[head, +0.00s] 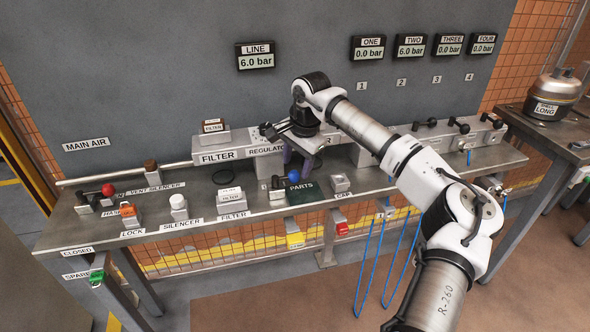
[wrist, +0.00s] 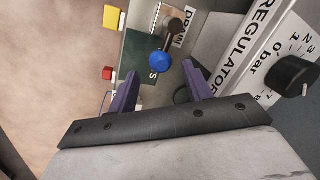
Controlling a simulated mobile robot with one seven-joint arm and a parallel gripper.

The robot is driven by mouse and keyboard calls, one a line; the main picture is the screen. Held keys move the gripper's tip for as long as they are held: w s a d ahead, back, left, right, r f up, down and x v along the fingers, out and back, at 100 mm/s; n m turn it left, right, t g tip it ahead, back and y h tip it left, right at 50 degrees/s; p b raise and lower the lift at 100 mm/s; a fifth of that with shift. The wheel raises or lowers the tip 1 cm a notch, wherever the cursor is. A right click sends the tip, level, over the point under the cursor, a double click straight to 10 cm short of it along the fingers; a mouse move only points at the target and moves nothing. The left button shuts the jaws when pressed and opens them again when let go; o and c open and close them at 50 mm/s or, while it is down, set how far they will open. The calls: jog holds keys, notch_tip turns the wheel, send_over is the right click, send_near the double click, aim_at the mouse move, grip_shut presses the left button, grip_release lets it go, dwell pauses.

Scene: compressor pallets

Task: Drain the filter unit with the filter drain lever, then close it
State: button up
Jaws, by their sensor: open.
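The filter unit, a grey block labelled FILTER (head: 217,157), stands at the back of the bench. A lever with a blue ball knob (head: 294,175) sits in front of the REGULATOR block.
The REGULATOR block (head: 265,150) with its black knob (wrist: 293,75) is close beside my gripper. A green PARTS mat (head: 302,194) lies in front. A red-knobbed lever (head: 108,189) is at the left. The LINE gauge (head: 255,57) reads 6.0 bar.

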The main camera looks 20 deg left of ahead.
aim_at(294, 173)
jog(key=shift+w+a+f, duration=0.1)
jog(key=shift+a+f, duration=0.1)
jog(key=shift+f, duration=0.75)
jog(key=shift+a+f, duration=0.15)
jog(key=shift+f, duration=0.8)
jog(key=c, duration=1)
jog(key=shift+o, duration=0.2)
